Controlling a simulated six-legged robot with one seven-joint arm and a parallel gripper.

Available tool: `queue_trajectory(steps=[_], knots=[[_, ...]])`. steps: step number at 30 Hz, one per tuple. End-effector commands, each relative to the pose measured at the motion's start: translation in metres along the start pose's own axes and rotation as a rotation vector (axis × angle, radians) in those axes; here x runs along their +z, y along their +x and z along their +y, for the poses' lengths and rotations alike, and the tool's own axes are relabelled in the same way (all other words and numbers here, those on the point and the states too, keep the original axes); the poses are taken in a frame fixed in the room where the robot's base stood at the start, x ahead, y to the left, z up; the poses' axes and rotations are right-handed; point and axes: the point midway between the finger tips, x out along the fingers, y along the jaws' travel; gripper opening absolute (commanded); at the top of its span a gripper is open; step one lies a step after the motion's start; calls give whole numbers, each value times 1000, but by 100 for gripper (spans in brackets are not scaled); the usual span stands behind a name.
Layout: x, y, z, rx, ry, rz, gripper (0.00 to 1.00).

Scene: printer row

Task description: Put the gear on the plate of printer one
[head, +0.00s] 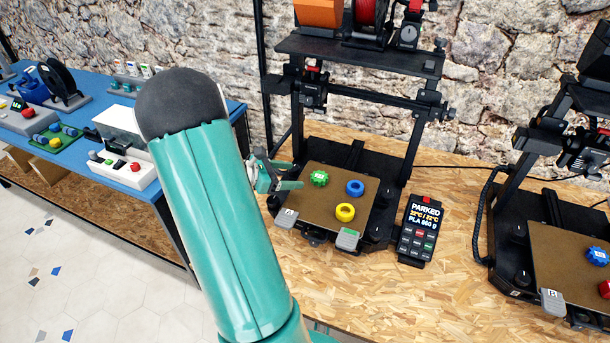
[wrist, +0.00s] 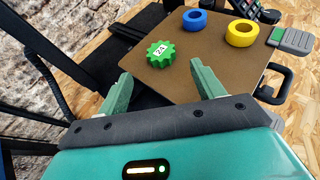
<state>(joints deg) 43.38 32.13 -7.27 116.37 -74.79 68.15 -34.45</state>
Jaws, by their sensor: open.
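A green gear (head: 319,178) with a white label lies flat on the brown plate (head: 318,213) of the nearer printer, toward the plate's back left. It also shows in the wrist view (wrist: 161,54), in front of my gripper and between the lines of its fingers. My gripper (head: 288,175) is at the plate's left edge, its fingers apart and empty in the wrist view (wrist: 160,88). The gear is not touched by either finger. A blue ring (head: 355,188) and a yellow ring (head: 345,212) lie on the same plate, right of the gear.
The printer's black frame (head: 293,120) rises behind the plate. A display reading PARKED (head: 418,228) stands right of it. A second printer's plate (head: 570,262) at right holds a blue gear (head: 597,256) and a red piece (head: 605,289). A blue table (head: 90,115) stands at left.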

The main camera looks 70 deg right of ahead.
Motion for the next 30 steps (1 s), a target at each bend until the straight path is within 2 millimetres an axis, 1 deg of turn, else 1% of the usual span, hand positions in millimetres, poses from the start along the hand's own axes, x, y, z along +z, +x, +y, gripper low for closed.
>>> queue_trajectory(steps=[1, 3, 6, 9, 16, 17, 19, 20, 23, 24, 26, 27, 29, 30], knots=[[0, -10, 0, 3, 0, 0, 67], [0, -19, 0, 2, 1, 0, 67], [0, -28, 0, 1, 1, -1, 67], [0, -32, 0, -1, 1, -1, 67], [0, -33, 0, -1, 3, 1, 67], [1, -34, -1, 0, 7, 5, 67], [3, -44, -2, 8, 31, 25, 67], [3, -51, -3, 12, 47, 40, 67], [7, -85, -12, 30, 134, 120, 67], [9, -102, -18, 39, 180, 166, 67], [10, -130, -28, 51, 250, 242, 67], [11, -149, -36, 56, 295, 296, 67], [11, -176, -49, 62, 361, 380, 67], [11, -193, -59, 64, 400, 436, 67]])
